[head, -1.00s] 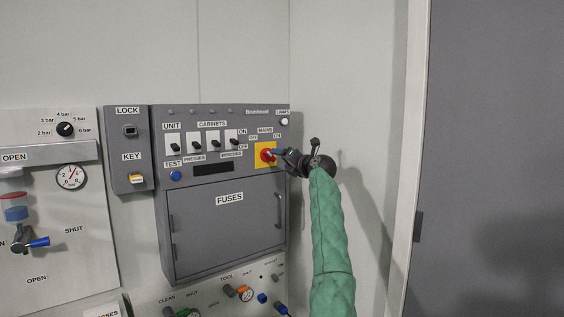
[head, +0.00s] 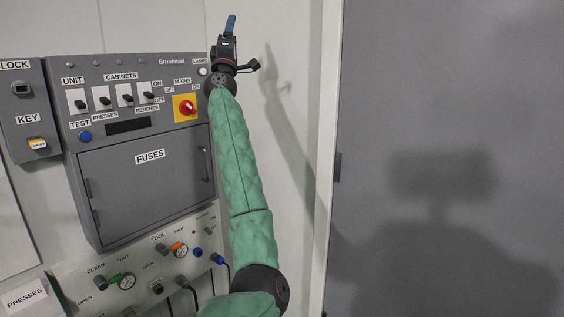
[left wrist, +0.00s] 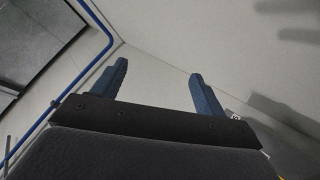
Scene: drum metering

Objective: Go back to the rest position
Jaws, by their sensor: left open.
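My left gripper (head: 230,26) is raised at the top of the head view, above the right end of the grey fuse cabinet. Its blue fingers point up and stand apart with nothing between them in the left wrist view (left wrist: 156,85). The red mains switch (head: 187,107) on its yellow plate sits below and left of the gripper, clear of it. My green-sleeved left arm passes in front of the wall beside the cabinet. My right gripper is not in view.
The grey fuse cabinet (head: 150,188) carries several switches and a closed fuses door. A lock and key box (head: 32,118) is at its left. Below, a panel has valves and gauges (head: 127,282). A grey door (head: 450,100) fills the right side.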

